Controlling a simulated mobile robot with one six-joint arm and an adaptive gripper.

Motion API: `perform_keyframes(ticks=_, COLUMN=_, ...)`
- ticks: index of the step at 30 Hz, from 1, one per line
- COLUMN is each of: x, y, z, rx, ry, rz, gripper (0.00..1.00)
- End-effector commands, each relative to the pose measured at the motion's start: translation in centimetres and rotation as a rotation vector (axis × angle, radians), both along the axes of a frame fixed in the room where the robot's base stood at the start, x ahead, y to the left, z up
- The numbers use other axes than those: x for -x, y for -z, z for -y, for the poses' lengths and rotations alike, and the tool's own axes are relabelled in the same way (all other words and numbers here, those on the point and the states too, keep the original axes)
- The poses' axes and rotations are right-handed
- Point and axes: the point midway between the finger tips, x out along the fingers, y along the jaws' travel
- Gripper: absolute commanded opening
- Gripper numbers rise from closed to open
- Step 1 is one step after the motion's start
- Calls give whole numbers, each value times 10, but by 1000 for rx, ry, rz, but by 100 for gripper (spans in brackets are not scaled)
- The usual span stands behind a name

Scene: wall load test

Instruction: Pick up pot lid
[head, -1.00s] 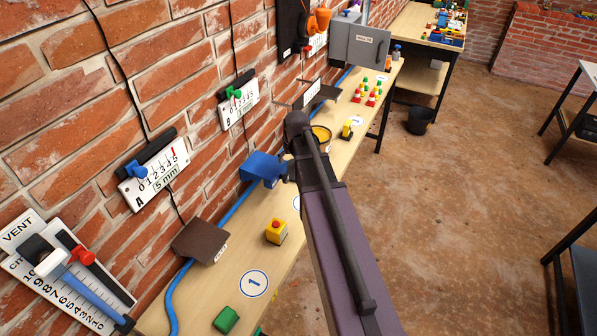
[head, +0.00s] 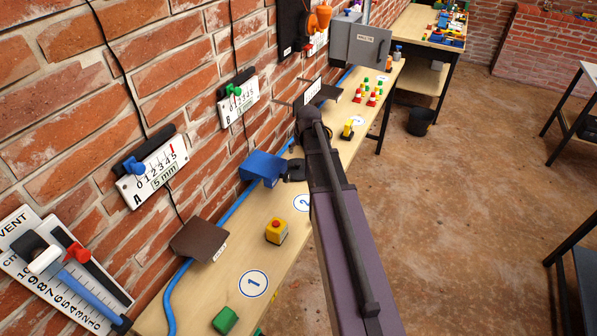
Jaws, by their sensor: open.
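I cannot make out a pot lid in the head view; my arm covers part of the bench where one could lie. My gripper (head: 293,171) is the small dark part left of the arm's far end. It is open, just right of the blue box (head: 262,168) and over the bench. Its fingertips are too small and dark to tell apart, and whether it touches the box is unclear.
The narrow wooden bench (head: 268,257) runs along the brick wall. A grey cabinet (head: 360,45) stands farther back.

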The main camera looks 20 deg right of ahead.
Motion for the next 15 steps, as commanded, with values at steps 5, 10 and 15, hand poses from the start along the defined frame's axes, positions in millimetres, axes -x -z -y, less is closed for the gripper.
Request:
perform_keyframes(ticks=5, x=-7, y=18, z=1, rx=0, ry=0, rz=0, gripper=81)
perform_keyframes(ticks=10, x=-12, y=31, z=2, rx=0, ry=0, rz=0, gripper=81)
perform_keyframes(ticks=15, x=-17, y=44, z=3, rx=0, ry=0, rz=0, gripper=81)
